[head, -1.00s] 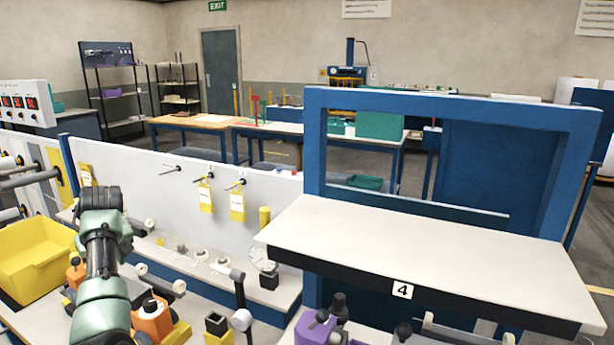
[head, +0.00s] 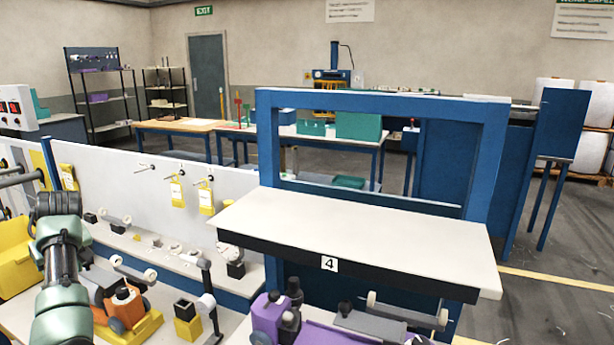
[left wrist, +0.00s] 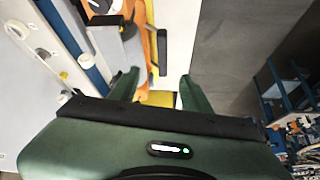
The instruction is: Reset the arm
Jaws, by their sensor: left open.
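My left arm comes in at the lower left of the head view, with green links and a dark grey joint (head: 57,206). Its gripper cannot be made out there. In the left wrist view my left gripper (left wrist: 160,84) shows two dark green fingers spread apart, with nothing held between them. Orange and yellow parts lie beyond the fingertips, and I cannot tell how far off they are. My right gripper is in neither view.
A blue frame with a white shelf (head: 350,232) marked 4 stands right of centre. A white panel (head: 120,178) with yellow tags runs along the left. An orange-and-yellow fixture (head: 126,310), a purple one (head: 270,318) and a yellow bin (head: 14,245) are close. Floor (head: 545,290) is open at right.

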